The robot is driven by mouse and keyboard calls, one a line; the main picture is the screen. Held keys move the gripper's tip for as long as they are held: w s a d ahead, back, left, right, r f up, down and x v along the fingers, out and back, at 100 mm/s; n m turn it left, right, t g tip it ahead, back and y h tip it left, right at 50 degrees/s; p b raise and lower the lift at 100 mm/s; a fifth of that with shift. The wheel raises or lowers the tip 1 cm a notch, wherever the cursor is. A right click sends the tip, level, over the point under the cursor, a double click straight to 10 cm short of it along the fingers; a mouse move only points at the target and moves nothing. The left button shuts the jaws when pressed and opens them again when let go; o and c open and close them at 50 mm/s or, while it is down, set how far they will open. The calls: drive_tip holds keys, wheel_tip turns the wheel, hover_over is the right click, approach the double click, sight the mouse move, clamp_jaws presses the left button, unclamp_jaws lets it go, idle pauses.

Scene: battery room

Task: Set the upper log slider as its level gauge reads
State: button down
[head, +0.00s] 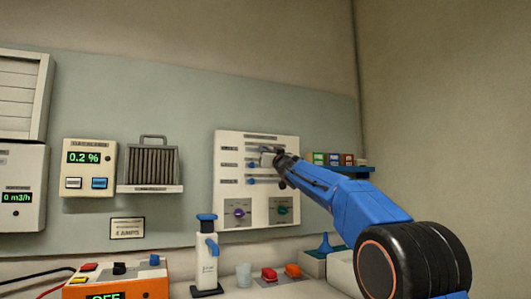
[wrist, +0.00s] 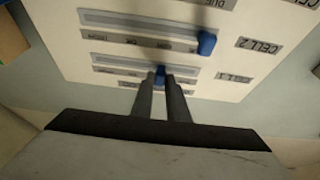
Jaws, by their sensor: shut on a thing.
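The white log panel (head: 228,150) is on the wall, with slider rows on its upper half. In the head view my gripper (head: 268,158) is at the upper row and hides most of it. The wrist view looks at the panel upside down. There, my gripper (wrist: 160,80) is shut on a small blue slider knob (wrist: 161,72), part way along the slot beside the CELL 1 label (wrist: 234,77). The CELL 2 slider knob (wrist: 206,43) stands free near the right end of its slot. I cannot read a level gauge in either view.
Two dials, purple (head: 239,212) and green (head: 282,210), sit low on the panel. A small shelf of coloured boxes (head: 333,159) is right of it, behind my arm. A white bottle with a blue top (head: 206,265) and a cup (head: 243,274) stand below.

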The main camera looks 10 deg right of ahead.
drive_tip(key=c, duration=1.7)
unclamp_jaws()
drive_tip(key=shift+d, duration=0.1)
drive_tip(key=shift+s, duration=0.15)
drive_tip(key=v, duration=1.7)
drive_tip(key=shift+d, duration=0.1)
drive_tip(key=shift+s, duration=0.1)
